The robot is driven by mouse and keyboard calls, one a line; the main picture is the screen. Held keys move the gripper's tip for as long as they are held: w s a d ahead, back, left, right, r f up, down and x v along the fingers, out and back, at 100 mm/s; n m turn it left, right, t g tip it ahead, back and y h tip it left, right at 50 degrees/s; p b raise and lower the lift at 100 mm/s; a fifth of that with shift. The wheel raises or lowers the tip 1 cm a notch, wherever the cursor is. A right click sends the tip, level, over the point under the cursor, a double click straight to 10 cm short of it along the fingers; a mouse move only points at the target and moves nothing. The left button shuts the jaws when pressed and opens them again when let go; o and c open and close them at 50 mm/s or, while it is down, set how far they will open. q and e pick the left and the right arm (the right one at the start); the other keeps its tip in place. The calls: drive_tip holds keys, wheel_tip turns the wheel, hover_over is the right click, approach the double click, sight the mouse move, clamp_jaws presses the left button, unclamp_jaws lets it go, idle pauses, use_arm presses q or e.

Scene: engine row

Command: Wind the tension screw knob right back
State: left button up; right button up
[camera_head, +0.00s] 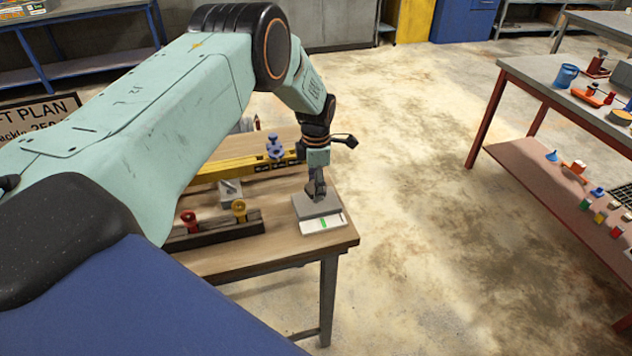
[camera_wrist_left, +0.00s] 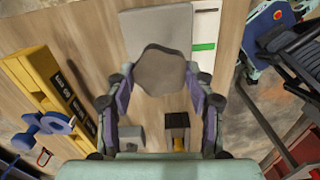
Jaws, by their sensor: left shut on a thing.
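My left gripper (camera_head: 317,186) points down over the right end of the wooden bench. In the left wrist view its fingers (camera_wrist_left: 160,88) are shut on a dark grey, rounded, flat-faced piece (camera_wrist_left: 158,70). I cannot tell whether this is the tension screw knob. Beneath or behind it lies a grey plate (camera_head: 316,206), also in the left wrist view (camera_wrist_left: 158,25), with a white and green strip beside it. A blue knob (camera_head: 275,146) stands at the yellow bar, away from the gripper; it shows in the left wrist view (camera_wrist_left: 40,128). My right gripper is not in view.
A yellow bar (camera_head: 232,168) lies left of the gripper. A dark rail with a red knob (camera_head: 189,220) and a yellow knob (camera_head: 239,209) lies nearer me. A small grey block (camera_head: 230,191) sits between. Open floor (camera_head: 430,200) separates the bench from a red-framed table (camera_head: 540,90).

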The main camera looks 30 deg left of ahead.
use_arm(q)
drive_tip(key=shift+n, duration=0.6)
drive_tip(key=o, duration=1.2)
drive_tip(key=shift+c, duration=0.2)
wheel_tip(320, 180, up, 12)
wheel_tip(320, 180, down, 12)
idle(0.6)
